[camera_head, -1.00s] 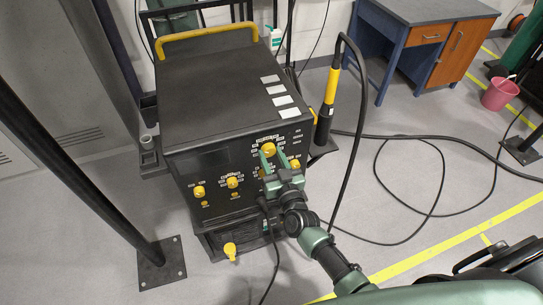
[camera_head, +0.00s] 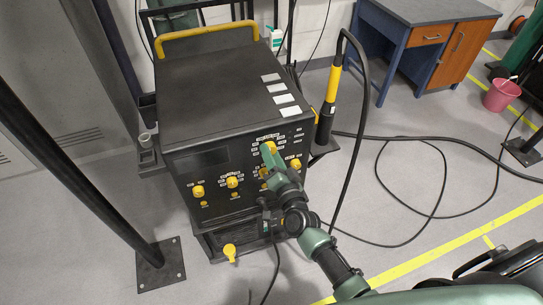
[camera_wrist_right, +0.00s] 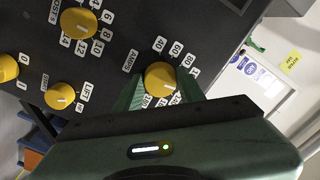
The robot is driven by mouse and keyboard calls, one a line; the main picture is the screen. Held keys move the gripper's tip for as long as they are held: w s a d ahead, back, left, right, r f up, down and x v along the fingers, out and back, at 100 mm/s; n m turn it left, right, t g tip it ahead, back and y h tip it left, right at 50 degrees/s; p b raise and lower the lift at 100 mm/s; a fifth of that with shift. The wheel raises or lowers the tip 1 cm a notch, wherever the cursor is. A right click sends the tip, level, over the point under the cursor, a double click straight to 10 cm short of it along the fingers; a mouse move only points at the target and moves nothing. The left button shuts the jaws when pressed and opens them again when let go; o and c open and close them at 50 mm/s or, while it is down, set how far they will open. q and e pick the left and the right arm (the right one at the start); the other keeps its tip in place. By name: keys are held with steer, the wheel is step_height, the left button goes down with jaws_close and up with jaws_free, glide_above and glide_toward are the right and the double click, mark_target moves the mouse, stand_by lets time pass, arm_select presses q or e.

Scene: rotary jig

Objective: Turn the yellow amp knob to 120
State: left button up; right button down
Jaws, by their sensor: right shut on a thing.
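The gripper body hides the lower labels in the wrist view, and I cannot read the knob's pointer surely. My left gripper is not in view.
Other yellow knobs sit on the panel, one at the left (camera_head: 198,191), one in the middle (camera_head: 232,182) and one to the right (camera_head: 295,163). A torch (camera_head: 331,92) with a black cable hangs at the machine's right side. A black post (camera_head: 90,175) stands at left.

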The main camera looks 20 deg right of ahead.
steer(key=shift+m, duration=0.9)
steer(key=c, duration=0.9)
jaws_free()
steer(key=s+b, duration=0.1)
steer(key=s, duration=0.6)
steer(key=shift+s+d, duration=0.1)
steer(key=shift+s, duration=0.3)
